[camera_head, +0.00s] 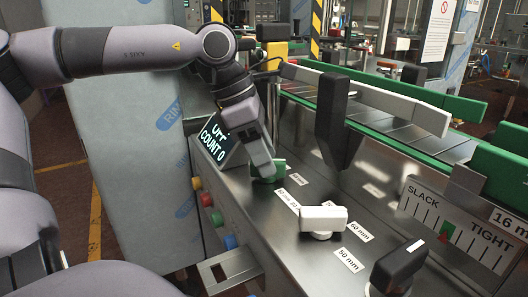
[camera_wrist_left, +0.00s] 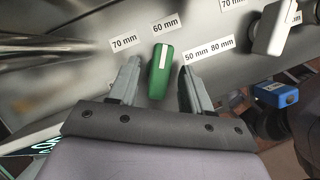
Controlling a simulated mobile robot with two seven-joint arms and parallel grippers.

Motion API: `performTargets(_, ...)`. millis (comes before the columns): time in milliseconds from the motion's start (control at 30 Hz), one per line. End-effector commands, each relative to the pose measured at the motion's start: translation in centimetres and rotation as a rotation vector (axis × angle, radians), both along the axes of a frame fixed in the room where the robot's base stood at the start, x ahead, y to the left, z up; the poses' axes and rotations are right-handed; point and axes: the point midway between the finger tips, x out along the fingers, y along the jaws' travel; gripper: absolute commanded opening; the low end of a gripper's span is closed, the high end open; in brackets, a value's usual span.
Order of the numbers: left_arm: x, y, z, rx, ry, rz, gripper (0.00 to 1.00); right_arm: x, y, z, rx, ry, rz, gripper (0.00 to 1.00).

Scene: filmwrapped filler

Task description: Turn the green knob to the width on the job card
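The green knob (camera_head: 272,172) sits on the sloping metal panel under my left gripper (camera_head: 264,160), which partly hides it. In the left wrist view the green knob (camera_wrist_left: 158,76) lies between the two fingers of my left gripper (camera_wrist_left: 160,88). The fingers are open, with a gap visible on each side. The knob's white line lies at its upper end, towards the 60 mm label (camera_wrist_left: 164,24). A 70 mm label (camera_wrist_left: 124,42) is to the left, and 50 mm and 80 mm labels are to the right. I see no readable job card. My right gripper is out of view.
A white knob (camera_head: 322,219) and a black knob (camera_head: 400,266) stand nearer on the panel. A black post (camera_head: 331,118) rises beside the conveyor rails. A slack/tight gauge (camera_head: 456,230) is at the right. A count screen (camera_head: 213,138) and coloured buttons are at the left.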

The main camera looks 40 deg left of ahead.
Motion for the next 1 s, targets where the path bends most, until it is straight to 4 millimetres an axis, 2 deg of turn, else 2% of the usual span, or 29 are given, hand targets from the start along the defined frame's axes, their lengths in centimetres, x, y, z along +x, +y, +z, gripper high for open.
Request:
performTargets(233,-0.1,0.1,0.6,-0.001,-0.003,0.001,0.49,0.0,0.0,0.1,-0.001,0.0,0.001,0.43)
performTargets(633,-1.6,1.7,6.0,-0.001,-0.003,0.001,0.49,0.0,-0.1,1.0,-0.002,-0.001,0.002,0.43)
performTargets(1000,-1.9,2.0,6.6,0.0,0.0,0.0,0.49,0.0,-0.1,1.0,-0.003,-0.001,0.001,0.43)
